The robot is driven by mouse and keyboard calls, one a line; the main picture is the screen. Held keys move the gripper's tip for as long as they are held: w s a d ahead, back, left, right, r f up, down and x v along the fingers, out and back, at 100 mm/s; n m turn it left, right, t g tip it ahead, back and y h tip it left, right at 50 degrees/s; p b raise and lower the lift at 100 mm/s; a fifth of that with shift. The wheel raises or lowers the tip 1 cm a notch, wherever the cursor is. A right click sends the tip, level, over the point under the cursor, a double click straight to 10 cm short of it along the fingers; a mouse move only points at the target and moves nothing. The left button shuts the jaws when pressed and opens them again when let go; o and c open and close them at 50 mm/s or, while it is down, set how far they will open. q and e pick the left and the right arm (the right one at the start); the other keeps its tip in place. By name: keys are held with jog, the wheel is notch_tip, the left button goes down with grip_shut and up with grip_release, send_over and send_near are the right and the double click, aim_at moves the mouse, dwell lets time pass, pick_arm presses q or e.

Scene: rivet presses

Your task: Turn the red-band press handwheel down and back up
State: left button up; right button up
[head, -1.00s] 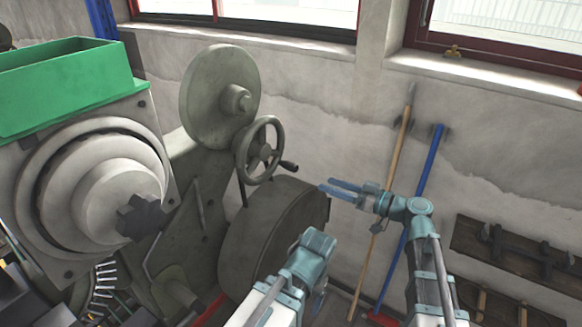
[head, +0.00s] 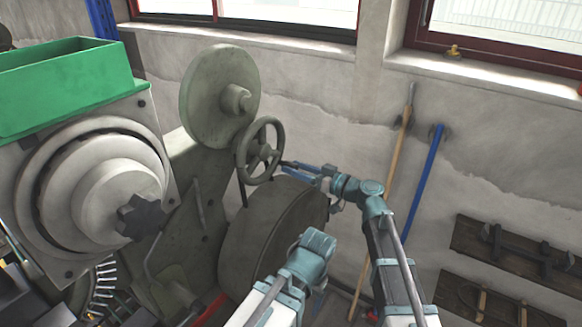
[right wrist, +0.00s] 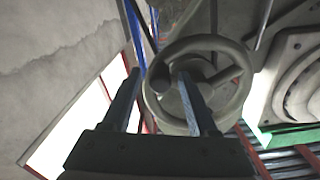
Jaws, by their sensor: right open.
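The grey press handwheel (head: 260,150) has a rim, spokes and a dark side handle (head: 288,163), and sits below a round grey disc. My right gripper (head: 300,168) is open just right of the handwheel, its blue fingers pointing at the handle. In the right wrist view the open fingers of this gripper (right wrist: 160,76) stand in front of the handwheel (right wrist: 205,42). The dark handle end seems to lie between or just beyond the fingertips; contact cannot be told. Another arm link of mine is low in the head view; my left gripper is not visible.
A large grey drum guard (head: 262,232) is below the handwheel. A second machine with a green bin (head: 65,88) stands at left. A wooden pole (head: 403,130) and a blue pole (head: 425,175) lean on the wall. A red strip (head: 208,308) shows low by the press.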

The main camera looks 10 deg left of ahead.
jog(key=shift+x, duration=0.9)
grip_shut()
dwell(0.9)
